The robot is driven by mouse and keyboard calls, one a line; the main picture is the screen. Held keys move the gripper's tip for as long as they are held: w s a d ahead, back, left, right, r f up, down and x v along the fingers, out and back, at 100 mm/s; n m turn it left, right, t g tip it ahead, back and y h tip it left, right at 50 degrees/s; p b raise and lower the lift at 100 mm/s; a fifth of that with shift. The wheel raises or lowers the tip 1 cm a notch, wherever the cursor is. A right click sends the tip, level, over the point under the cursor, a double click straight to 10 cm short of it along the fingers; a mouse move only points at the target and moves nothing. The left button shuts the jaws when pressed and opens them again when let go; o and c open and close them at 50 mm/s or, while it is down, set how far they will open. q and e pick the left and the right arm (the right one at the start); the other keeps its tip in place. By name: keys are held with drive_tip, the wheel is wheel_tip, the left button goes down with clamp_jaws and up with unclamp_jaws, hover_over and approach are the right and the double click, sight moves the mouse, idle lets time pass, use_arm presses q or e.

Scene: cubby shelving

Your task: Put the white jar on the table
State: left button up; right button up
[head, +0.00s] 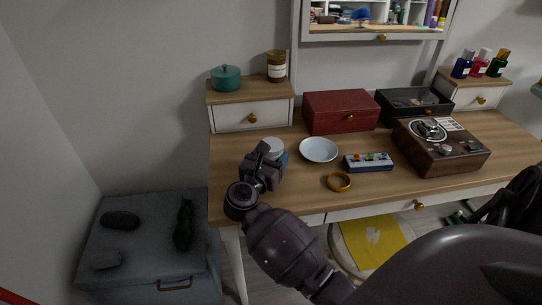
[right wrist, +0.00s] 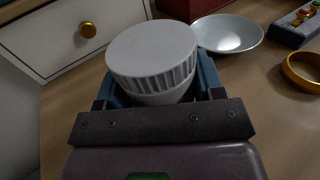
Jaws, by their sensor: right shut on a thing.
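The white jar (right wrist: 152,52) has a ribbed white lid and sits between the fingers of my right gripper (right wrist: 160,85) in the right wrist view. In the head view the jar (head: 272,145) shows just beyond my right gripper (head: 276,156), over the left part of the wooden table (head: 300,190). My right gripper is shut on the jar. The jar looks upright and at or close above the tabletop; its base is hidden, so I cannot tell if it touches. My left gripper is not in view.
A white drawer unit (head: 250,115) and a red box (head: 340,112) stand behind. A record player (head: 440,147) is farther right.

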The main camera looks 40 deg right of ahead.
drive_tip(key=shift+f, duration=0.2)
drive_tip(key=o, duration=1.1)
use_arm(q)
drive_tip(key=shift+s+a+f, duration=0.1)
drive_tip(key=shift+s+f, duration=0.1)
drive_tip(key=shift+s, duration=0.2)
use_arm(e)
drive_tip(key=shift+r, duration=0.25)
drive_tip(key=v, duration=1.1)
drive_tip(key=shift+a, duration=0.1)
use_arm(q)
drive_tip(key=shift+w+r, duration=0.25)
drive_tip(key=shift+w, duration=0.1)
use_arm(e)
drive_tip(key=shift+s+a, duration=0.2)
drive_tip(key=shift+a, duration=0.2)
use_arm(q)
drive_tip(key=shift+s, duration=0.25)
